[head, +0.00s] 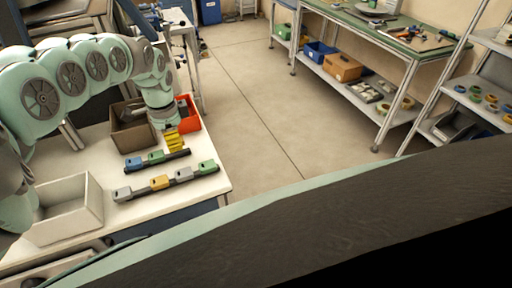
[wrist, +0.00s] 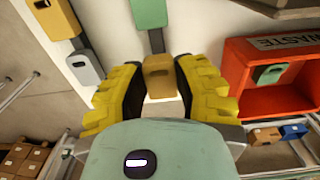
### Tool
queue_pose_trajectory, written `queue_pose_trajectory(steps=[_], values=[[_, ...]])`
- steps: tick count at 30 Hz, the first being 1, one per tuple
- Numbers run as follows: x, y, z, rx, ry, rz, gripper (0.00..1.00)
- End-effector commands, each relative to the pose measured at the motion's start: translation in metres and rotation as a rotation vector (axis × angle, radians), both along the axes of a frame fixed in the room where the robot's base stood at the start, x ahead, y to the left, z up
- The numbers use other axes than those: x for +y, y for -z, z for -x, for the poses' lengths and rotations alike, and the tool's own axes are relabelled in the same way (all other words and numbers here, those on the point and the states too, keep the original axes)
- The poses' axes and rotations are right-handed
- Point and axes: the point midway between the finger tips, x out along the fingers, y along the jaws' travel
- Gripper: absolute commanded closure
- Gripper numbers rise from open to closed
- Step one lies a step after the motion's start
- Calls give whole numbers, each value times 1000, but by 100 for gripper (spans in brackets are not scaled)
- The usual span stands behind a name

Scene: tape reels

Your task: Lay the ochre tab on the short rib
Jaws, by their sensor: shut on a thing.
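In the wrist view my gripper (wrist: 160,88) has its yellow ridged fingers closed on an ochre tab (wrist: 158,78). The tab lines up with the bare dark end of a rib (wrist: 156,41), beside a green tab (wrist: 150,12). I cannot tell whether it touches the rib. In the head view the short rib (head: 172,155) lies on the white table and carries a blue tab (head: 134,164) and a green tab (head: 156,157). My gripper (head: 175,144) is over its right end, and its fingers hide the held tab.
The longer rib (head: 172,179) lies in front with grey, ochre and green tabs. Behind are a brown bin (head: 127,138) and a red waste bin (head: 193,124), which shows a green tab inside in the wrist view. A pale open box (head: 68,226) stands at left.

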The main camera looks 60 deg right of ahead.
Motion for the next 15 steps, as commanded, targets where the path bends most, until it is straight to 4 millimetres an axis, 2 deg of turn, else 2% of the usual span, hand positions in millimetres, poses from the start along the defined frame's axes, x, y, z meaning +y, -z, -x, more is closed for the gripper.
queue_pose_trajectory(steps=[6,15], values=[[-1,23,4,5,7,-2,81],[0,29,2,-1,6,-3,81]])
